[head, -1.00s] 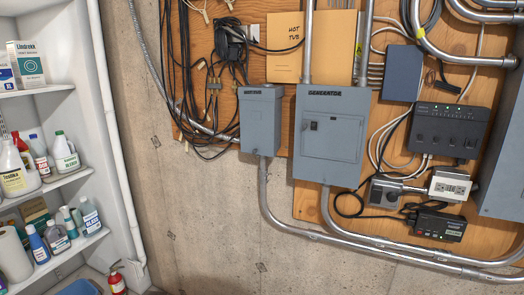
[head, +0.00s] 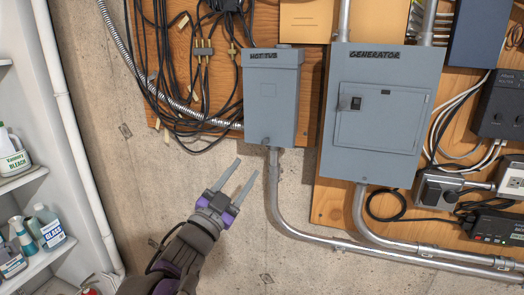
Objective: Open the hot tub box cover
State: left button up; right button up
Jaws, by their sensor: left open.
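The hot tub box (head: 269,110) is a small grey metal box on the wall, with a handwritten HOT TUB label near its top. Its cover looks shut. A grey conduit leaves its underside. My left gripper (head: 242,179) is below and slightly left of the box, with two slim grey fingers apart and nothing between them. The fingers point up toward the lower edge of the box and do not appear to touch it. My right gripper is out of view.
The larger grey generator box (head: 376,130) stands just right of the hot tub box. Black cables (head: 190,70) hang on the plywood to its left. A bent conduit (head: 275,205) runs right of my gripper. White shelves (head: 30,190) hold bottles at far left.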

aim_at(265, 142)
pick_arm(q)
jog(key=x, duration=1)
jog(key=shift+s+p, duration=0.1)
jog(key=shift+p, duration=0.3)
grip_shut()
dwell(0.8)
